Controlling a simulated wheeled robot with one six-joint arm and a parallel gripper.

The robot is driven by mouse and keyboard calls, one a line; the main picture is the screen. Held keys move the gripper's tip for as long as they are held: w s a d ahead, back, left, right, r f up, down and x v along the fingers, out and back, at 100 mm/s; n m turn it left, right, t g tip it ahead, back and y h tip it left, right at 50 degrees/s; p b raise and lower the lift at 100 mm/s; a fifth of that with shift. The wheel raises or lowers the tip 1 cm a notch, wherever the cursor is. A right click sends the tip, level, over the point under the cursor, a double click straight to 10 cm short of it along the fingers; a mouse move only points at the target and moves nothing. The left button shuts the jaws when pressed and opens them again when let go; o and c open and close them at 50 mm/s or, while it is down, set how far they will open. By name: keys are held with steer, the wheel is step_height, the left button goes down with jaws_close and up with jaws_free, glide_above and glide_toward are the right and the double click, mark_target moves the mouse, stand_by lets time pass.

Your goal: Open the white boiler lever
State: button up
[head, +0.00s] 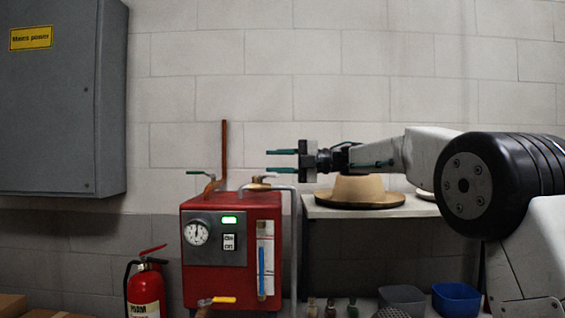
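The red boiler (231,272) stands against the wall, with a gauge and a lit green display on its front. A small pale lever (264,177), which looks like the white one, lies roughly level on a brass valve at the boiler's top right. My gripper (269,161) points left just above this lever in the picture. Its two green fingers are apart with nothing between them. The lower finger is close to the lever in the picture; I cannot tell whether they touch or differ in depth.
A copper pipe (225,150) rises behind. A tan hat (360,189) rests on a shelf (320,211) below my arm. A fire extinguisher (146,290) stands left.

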steer(key=shift+s+d+r, duration=0.1)
steer(key=shift+s+d, duration=0.2)
steer(key=shift+s, duration=0.75)
steer(key=shift+s+d, duration=0.25)
steer(key=shift+s, duration=0.8)
steer(key=shift+c, duration=0.3)
